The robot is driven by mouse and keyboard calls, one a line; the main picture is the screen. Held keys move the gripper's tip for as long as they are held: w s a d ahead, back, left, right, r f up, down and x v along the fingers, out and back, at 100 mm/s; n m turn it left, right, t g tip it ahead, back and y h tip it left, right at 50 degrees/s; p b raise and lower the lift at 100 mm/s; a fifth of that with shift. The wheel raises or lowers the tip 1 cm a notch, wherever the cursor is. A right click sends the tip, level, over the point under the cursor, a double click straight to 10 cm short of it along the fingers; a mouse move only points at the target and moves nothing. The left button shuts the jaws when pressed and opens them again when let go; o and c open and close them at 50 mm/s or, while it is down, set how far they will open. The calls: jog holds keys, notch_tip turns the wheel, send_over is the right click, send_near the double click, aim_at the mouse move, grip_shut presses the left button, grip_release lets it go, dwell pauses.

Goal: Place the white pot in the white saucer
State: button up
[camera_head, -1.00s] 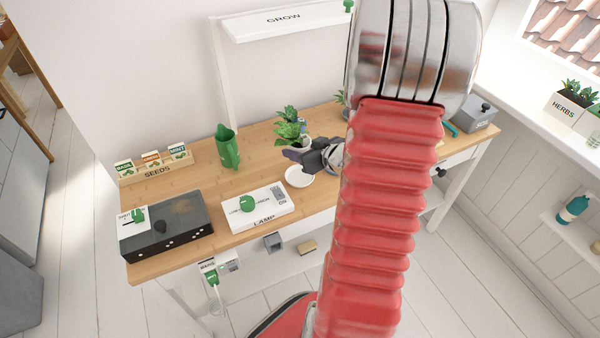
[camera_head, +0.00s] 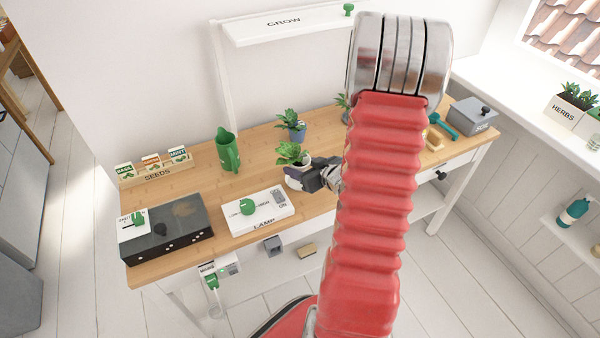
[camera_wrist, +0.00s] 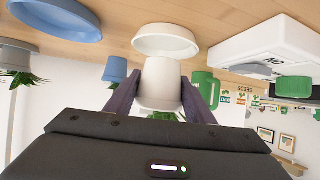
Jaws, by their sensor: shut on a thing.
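The white pot (camera_wrist: 160,84) is held between the two dark fingers of my gripper (camera_wrist: 158,98) in the wrist view, which is upside down. Its green leafy plant (camera_head: 292,153) shows above my gripper (camera_head: 303,176) in the head view. The white saucer (camera_wrist: 165,40) lies on the desk, directly beyond the pot's base in the wrist view. In the head view my gripper and the pot are over the saucer and hide most of it. I cannot tell whether the pot's base touches the saucer.
The white lamp box (camera_head: 258,210) stands close left of the saucer. A blue pot with a plant (camera_head: 297,133) stands behind. A green jug (camera_head: 228,152), seed box (camera_head: 157,168) and black box (camera_head: 165,232) are further left. A blue saucer (camera_wrist: 62,17) lies nearby in the wrist view.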

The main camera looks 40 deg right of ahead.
jog(key=shift+f, duration=1.35)
jog(key=shift+f, duration=0.3)
jog(key=shift+s+f, duration=0.1)
jog(key=shift+f, duration=0.05)
jog(key=o, duration=1.2)
jog(key=shift+a, duration=0.15)
jog(key=shift+r, duration=0.25)
jog(key=d+v, duration=0.1)
jog(key=v, duration=1.1)
jog(key=shift+a+r, duration=0.2)
jog(key=shift+a, duration=0.2)
